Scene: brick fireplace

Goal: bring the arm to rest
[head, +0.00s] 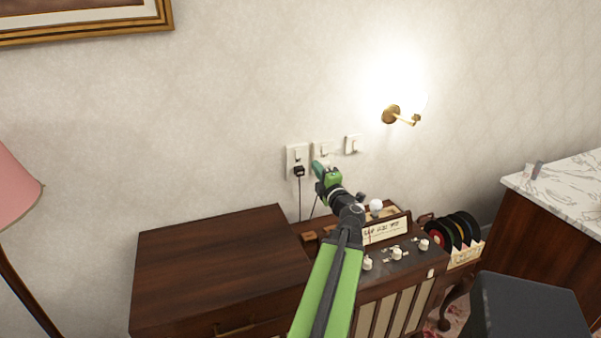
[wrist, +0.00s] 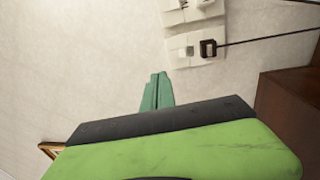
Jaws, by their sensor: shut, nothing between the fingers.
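My green and black arm reaches forward and up across the head view. My gripper (head: 318,167) is at its far end, in front of the wall plates, above the radio and the wooden cabinet. In the wrist view the green fingertips (wrist: 156,92) are together, with nothing between them. They point toward the pale wall. I cannot tell how far they are from the wall.
Wall plates (head: 297,156) have a black plug (head: 299,171) with a cord. A wooden cabinet (head: 215,255) and a radio (head: 405,262) stand below. Records (head: 455,232), a marble-topped counter (head: 565,185) and a lit wall lamp (head: 392,114) are right. A pink lampshade (head: 15,190) is left.

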